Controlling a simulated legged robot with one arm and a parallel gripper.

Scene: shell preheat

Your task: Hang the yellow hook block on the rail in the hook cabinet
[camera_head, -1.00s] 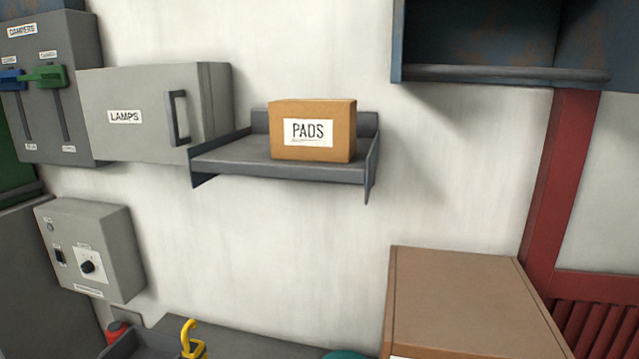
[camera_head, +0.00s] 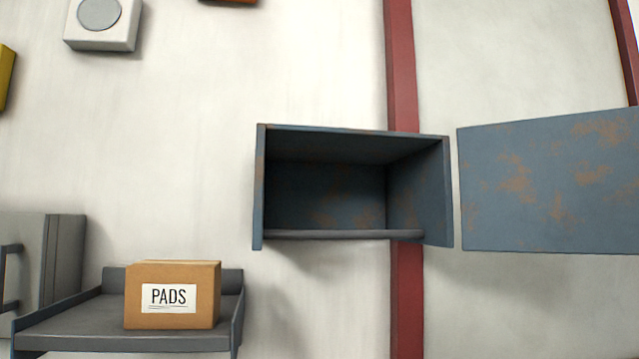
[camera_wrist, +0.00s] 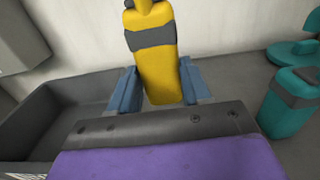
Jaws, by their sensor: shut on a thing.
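The yellow hook block (camera_wrist: 152,72) has a dark grey band and stands between the blue fingers of my gripper (camera_wrist: 158,82) in the wrist view. My gripper is shut on it. The top of its hook is cut off by the picture edge, and I cannot tell whether its base is clear of the surface. In the head view, the blue, rusty hook cabinet (camera_head: 262,190) hangs on the wall with its front open. The grey rail (camera_head: 340,235) runs across its lower front and looks empty. My gripper is not in the head view.
The cabinet door (camera_head: 550,185) is swung out to the right. A shelf (camera_head: 120,343) with a PADS box (camera_head: 190,275) is at lower left. The wrist view shows a grey tray (camera_wrist: 50,105) on the left and a teal block (camera_wrist: 285,105) on the right.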

